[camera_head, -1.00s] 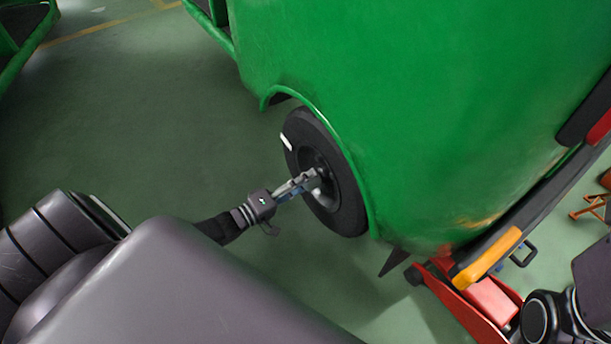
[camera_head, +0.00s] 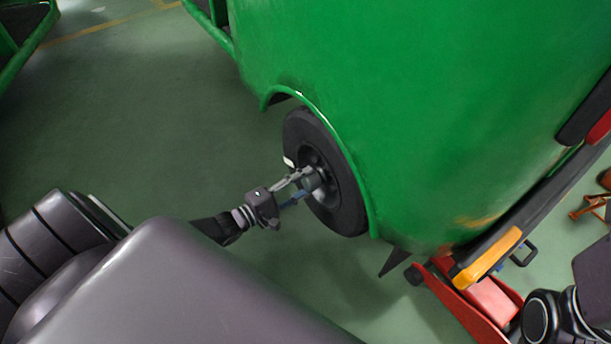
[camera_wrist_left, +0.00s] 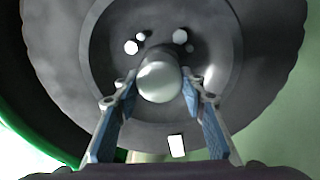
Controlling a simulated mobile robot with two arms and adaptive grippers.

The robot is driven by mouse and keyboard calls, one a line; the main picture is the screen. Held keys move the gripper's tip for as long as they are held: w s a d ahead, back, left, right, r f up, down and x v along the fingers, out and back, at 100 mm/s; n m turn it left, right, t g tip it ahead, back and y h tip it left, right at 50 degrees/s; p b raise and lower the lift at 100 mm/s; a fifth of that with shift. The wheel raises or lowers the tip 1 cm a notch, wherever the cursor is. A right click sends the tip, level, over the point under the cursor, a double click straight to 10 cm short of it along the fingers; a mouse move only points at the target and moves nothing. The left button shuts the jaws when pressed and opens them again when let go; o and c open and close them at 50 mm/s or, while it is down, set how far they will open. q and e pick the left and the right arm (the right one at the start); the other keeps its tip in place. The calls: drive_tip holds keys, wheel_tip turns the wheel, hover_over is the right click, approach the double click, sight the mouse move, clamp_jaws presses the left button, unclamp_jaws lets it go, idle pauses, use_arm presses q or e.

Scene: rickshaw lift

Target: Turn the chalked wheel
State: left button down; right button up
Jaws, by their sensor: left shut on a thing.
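The black wheel (camera_head: 300,125) sits under the green rickshaw's fender. A white chalk mark (camera_head: 288,162) shows on the left of its tyre in the head view. In the left wrist view the chalk mark (camera_wrist_left: 177,145) is below the hub, a little right of centre. My left gripper (camera_head: 309,183) is at the wheel's middle, its fingers shut on the hub cap (camera_wrist_left: 159,82), one finger on each side. Several bright nuts ring the hub. My right gripper is not in view.
The green rickshaw body (camera_head: 420,100) fills the upper right. A red jack (camera_head: 470,300) stands by its lower edge, near an orange-yellow block (camera_head: 487,259). Open green floor (camera_head: 150,120) lies left of the wheel.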

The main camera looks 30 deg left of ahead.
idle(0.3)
use_arm(q)
drive_tip(key=c, duration=1.2)
unclamp_jaws()
drive_tip(key=shift+s, duration=0.1)
drive_tip(key=v, duration=1.2)
drive_tip(key=shift+a, duration=0.1)
